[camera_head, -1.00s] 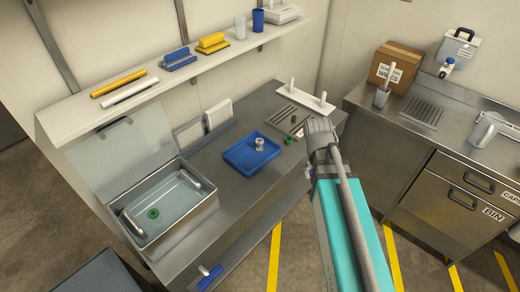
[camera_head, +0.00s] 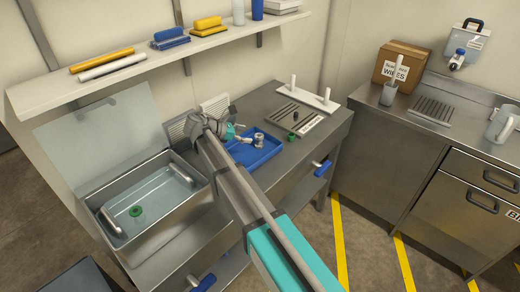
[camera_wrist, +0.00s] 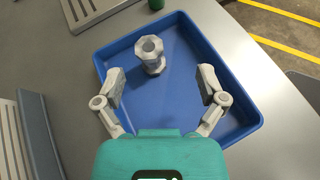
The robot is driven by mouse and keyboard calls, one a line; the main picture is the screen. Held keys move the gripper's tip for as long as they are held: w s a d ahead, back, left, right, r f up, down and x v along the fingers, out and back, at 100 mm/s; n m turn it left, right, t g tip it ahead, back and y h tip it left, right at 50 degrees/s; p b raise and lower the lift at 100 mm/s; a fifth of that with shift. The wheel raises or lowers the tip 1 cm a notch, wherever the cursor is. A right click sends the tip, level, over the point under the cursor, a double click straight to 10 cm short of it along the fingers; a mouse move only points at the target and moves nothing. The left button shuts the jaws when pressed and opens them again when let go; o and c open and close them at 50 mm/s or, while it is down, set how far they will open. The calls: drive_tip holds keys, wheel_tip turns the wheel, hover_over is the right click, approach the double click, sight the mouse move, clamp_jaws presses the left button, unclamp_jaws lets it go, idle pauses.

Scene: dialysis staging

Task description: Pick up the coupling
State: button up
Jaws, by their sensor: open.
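The coupling (camera_wrist: 150,54) is a grey metal fitting with a hexagonal, hollow top end. It stands in the blue tray (camera_wrist: 247,117), towards the tray's far left part in the wrist view. In the head view the coupling (camera_head: 258,140) shows in the blue tray (camera_head: 272,155), just right of my gripper (camera_head: 240,134). In the wrist view my gripper (camera_wrist: 162,88) is open over the tray, with its two fingers spread wide. The coupling lies ahead of the fingers, nearer the left one, and nothing is between them.
A slotted plate (camera_head: 293,115) and a white rack with two pegs (camera_head: 306,94) lie beyond the tray. A shelf (camera_head: 110,76) runs above.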

sight(259, 136)
drive_tip(key=a, duration=0.1)
drive_tip(key=a+n, duration=0.1)
drive_tip(key=shift+w+a+t+h, duration=0.25)
drive_tip(key=shift+a+t+h, duration=0.05)
drive_tip(key=shift+r, duration=0.1)
drive_tip(key=shift+d, duration=0.15)
drive_tip(key=shift+b+x, duration=0.6)
drive_tip(key=shift+x, duration=0.5)
drive_tip(key=shift+f+b+x, duration=0.2)
drive_tip(key=shift+b+x, duration=0.35)
drive_tip(key=shift+x, duration=0.45)
drive_tip(key=shift+f+b+x, duration=0.2)
drive_tip(key=shift+b+x, duration=0.3)
drive_tip(key=shift+x, duration=0.45)
drive_tip(key=shift+w+d+f, duration=0.1)
drive_tip(key=shift+d+f, duration=0.1)
drive_tip(key=shift+d, duration=0.25)
